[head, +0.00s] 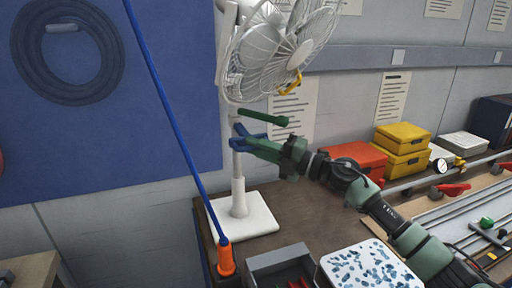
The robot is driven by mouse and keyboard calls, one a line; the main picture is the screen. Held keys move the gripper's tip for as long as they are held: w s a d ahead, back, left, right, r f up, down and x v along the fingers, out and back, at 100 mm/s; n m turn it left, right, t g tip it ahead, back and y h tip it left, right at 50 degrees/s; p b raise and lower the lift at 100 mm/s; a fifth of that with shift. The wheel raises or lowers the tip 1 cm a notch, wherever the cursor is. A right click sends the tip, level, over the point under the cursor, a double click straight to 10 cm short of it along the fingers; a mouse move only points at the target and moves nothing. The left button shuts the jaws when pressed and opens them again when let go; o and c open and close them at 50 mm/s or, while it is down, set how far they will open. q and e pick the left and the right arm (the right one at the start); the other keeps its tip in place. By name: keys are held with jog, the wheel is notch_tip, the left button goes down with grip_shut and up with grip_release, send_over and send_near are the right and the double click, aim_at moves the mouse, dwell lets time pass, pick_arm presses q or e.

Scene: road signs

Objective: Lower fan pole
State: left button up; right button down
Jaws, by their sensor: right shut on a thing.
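A white fan with a round wire cage (285,45) stands on a pole above a square white base (245,216). The fan pole (238,195) is upright, with a thicker lower sleeve. My right gripper (239,138) reaches in from the right, its blue fingers shut on the pole above that sleeve. The fingers partly hide the pole there. A dark green bar (262,117) sticks out to the right from near the pole, just above the fingers; how it is attached is unclear. My left gripper is out of view.
A blue cord (165,95) runs down to an orange handle (226,260) left of the base. A grey bin (262,272) and a speckled white tray (345,268) stand in front. Yellow boxes (403,137) and a red box (362,157) are to the right, beyond my arm.

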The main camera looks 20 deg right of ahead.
jog(key=shift+f, duration=0.1)
dwell(0.6)
notch_tip(320, 180, down, 18)
jog(key=b, duration=1.2)
jog(key=c, duration=1.4)
grip_release()
jog(key=shift+a, duration=0.1)
jog(key=r+b+v, duration=0.1)
jog(key=b+v, duration=0.1)
jog(key=v, duration=0.5)
jog(key=shift+s+d+f+b, duration=0.25)
jog(key=shift+d+f+b, duration=0.05)
jog(key=shift+f, duration=0.15)
